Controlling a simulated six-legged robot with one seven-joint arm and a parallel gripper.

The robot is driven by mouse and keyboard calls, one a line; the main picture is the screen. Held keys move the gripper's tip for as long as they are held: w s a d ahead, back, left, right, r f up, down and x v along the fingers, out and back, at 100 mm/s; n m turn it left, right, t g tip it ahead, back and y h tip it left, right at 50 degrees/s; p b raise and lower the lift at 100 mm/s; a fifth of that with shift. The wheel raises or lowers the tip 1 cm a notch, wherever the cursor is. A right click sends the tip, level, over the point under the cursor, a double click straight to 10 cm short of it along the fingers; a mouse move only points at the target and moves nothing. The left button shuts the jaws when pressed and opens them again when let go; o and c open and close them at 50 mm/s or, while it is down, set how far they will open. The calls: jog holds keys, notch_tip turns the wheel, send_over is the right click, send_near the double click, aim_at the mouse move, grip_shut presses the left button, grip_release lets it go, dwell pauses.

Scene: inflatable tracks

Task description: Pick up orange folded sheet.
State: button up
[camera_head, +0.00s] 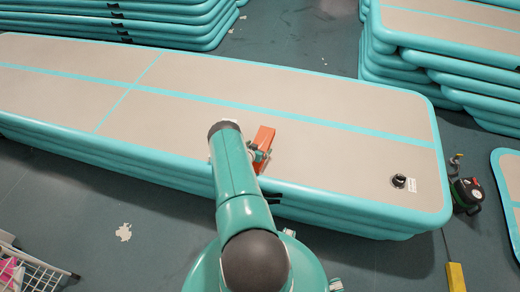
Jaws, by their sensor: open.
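The orange folded sheet (265,137) lies on the beige top of the near inflatable track (340,152), close to its front edge. My gripper (262,154) is at the near end of the sheet, partly hidden behind my teal arm. Its jaws are open. The arm covers the area left of the sheet, and I cannot tell whether the fingers touch it.
More stacked tracks stand at the back left (150,22) and back right (450,50). A black pump (467,192) and a yellow block (456,277) are on the floor at the right. A white wire basket (35,272) is at the lower left. The track top is mostly clear.

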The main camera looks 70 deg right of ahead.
jog(key=c, duration=1.3)
jog(key=shift+c, duration=0.2)
jog(key=shift+r, duration=0.2)
